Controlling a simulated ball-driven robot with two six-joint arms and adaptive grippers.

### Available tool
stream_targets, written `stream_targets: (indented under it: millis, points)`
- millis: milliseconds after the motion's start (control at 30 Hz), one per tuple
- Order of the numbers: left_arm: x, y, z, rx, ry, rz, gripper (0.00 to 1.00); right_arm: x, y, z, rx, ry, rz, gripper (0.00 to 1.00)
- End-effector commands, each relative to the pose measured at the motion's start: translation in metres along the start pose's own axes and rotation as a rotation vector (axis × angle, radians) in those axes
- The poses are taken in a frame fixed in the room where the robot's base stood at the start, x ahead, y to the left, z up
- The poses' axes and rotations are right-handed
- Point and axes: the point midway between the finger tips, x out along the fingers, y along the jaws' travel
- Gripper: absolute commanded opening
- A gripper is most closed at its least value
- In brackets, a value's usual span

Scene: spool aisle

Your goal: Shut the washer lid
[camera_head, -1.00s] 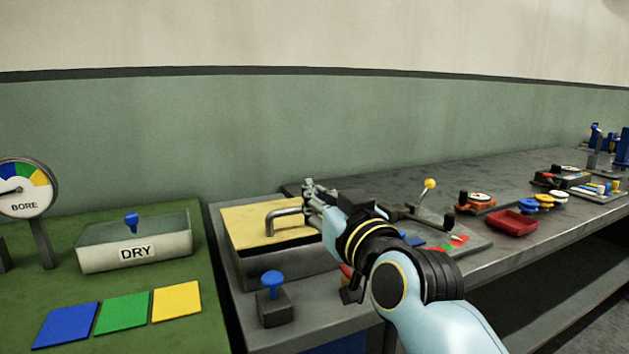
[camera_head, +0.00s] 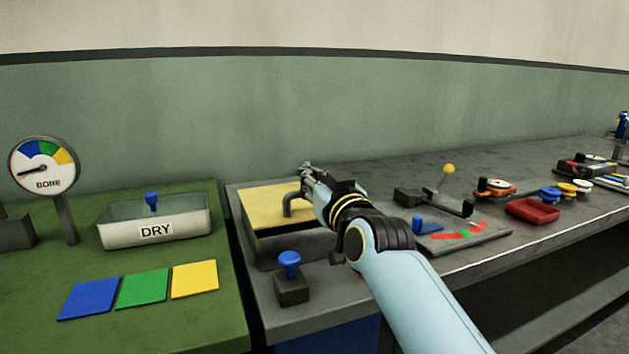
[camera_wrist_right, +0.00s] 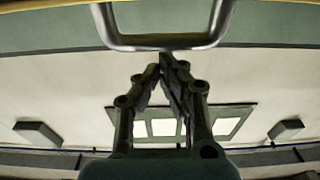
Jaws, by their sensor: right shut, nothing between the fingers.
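The washer is a dark grey box (camera_head: 290,250) with a flat yellow lid (camera_head: 268,207) on the grey bench. A dark band shows under the lid's front edge. A grey bar handle (camera_head: 287,206) sits on the lid; it also crosses the top of the right wrist view (camera_wrist_right: 160,43). My right gripper (camera_head: 306,170) is shut and empty, at the handle and hiding its right part. In the wrist view the closed fingertips (camera_wrist_right: 167,57) are just below the handle bar; I cannot tell if they touch. My left gripper is not in view.
A blue knob on a block (camera_head: 289,262) stands in front of the washer. A lever panel (camera_head: 462,238) and a red tray (camera_head: 532,210) are at right.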

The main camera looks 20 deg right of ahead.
Motion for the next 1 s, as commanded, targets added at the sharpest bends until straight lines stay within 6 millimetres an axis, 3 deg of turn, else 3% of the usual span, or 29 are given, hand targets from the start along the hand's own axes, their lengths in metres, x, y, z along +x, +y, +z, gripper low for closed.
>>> stream_targets:
  millis: [367,600,1000]
  points:
    - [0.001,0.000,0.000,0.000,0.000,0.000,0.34,-0.001,0.000,0.002,0.000,0.000,0.000,0.00]
    - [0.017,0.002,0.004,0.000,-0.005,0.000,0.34,-0.011,0.000,0.028,0.000,-0.001,0.000,0.00]
    - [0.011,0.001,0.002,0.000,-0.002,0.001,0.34,-0.011,0.000,0.024,-0.001,-0.006,-0.001,0.00]
